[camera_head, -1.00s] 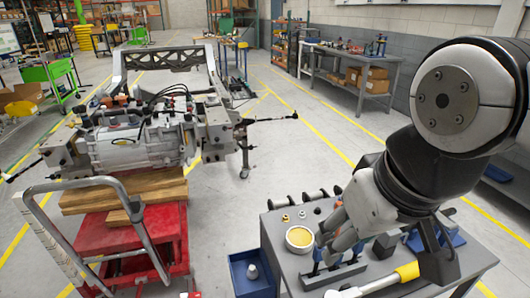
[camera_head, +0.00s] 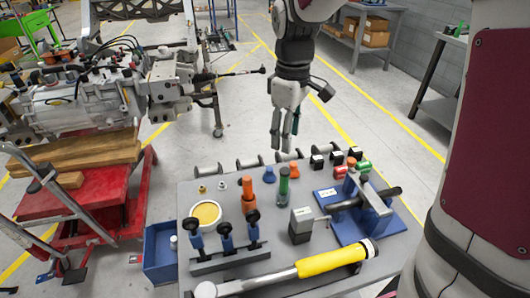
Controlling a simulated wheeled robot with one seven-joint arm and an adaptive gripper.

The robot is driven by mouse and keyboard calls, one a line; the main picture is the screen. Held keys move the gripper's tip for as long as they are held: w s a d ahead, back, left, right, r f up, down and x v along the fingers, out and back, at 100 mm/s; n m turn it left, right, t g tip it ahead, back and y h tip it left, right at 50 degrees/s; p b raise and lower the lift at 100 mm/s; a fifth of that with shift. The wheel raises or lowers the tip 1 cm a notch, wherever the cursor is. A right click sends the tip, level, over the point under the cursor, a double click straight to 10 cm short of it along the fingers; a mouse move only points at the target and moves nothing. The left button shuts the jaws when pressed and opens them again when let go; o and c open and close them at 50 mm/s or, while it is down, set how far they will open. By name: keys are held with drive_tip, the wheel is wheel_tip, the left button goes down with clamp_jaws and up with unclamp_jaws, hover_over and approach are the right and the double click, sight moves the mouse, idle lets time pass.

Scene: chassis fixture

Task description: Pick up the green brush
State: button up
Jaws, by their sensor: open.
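A green upright cylindrical item (camera_head: 284,187) stands on the grey tabletop (camera_head: 345,262), just behind the middle, and may be the green brush. Its bristles cannot be made out. A smaller green piece (camera_head: 363,167) lies farther right, among small coloured blocks at the back. My gripper (camera_head: 284,145) points down above the back of the table. In the picture its fingertips are a little above the upright green item and apart from it. The fingers are open, with nothing seen between them.
An orange upright item (camera_head: 248,195) stands close left of the green one, with a small orange piece (camera_head: 295,173) on the right. A blue fixture (camera_head: 350,215) stands right, a yellow-sleeved bar (camera_head: 330,262) lies in front. A blue bin (camera_head: 160,252) is at left.

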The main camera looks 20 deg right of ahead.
sight(285, 170)
drive_tip(key=f, duration=0.7)
drive_tip(key=f+b, duration=0.1)
drive_tip(key=f, duration=0.6)
drive_tip(key=shift+w, duration=0.2)
clamp_jaws()
